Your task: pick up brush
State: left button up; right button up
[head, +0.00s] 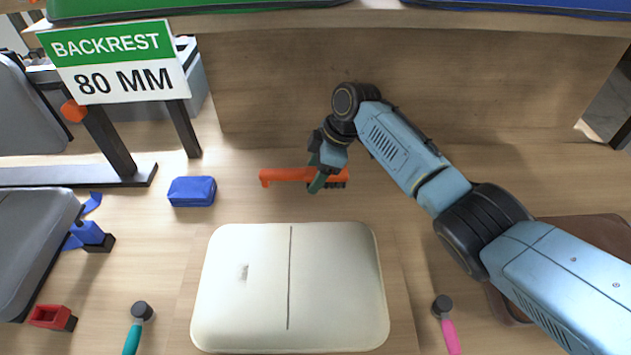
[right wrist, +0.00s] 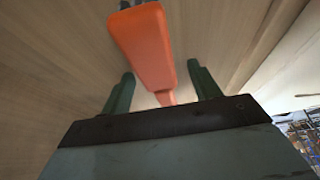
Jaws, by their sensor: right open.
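The orange brush (head: 285,175) lies on the wooden floor behind the cream cushion, its dark bristles at its right end. My right gripper (head: 317,184) is over the right part of the brush and hides some of it. In the right wrist view the brush (right wrist: 145,45) shows between the two green fingers of the open gripper (right wrist: 161,75), with a gap on each side. I cannot tell how far its surface is from the fingertips. My left gripper is not in view.
A cream cushion (head: 245,300) lies in front of the brush. A blue pouch (head: 192,191) lies to its left, near a stand with a BACKREST 80 MM sign (head: 120,62). A teal-handled tool (head: 133,335) and a pink-handled one (head: 448,330) flank the cushion. A wooden panel (head: 270,90) rises behind.

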jog(key=shift+a+f, duration=0.2)
jog(key=shift+f, duration=0.25)
jog(key=shift+d+f, duration=0.1)
jog(key=c, duration=1.1)
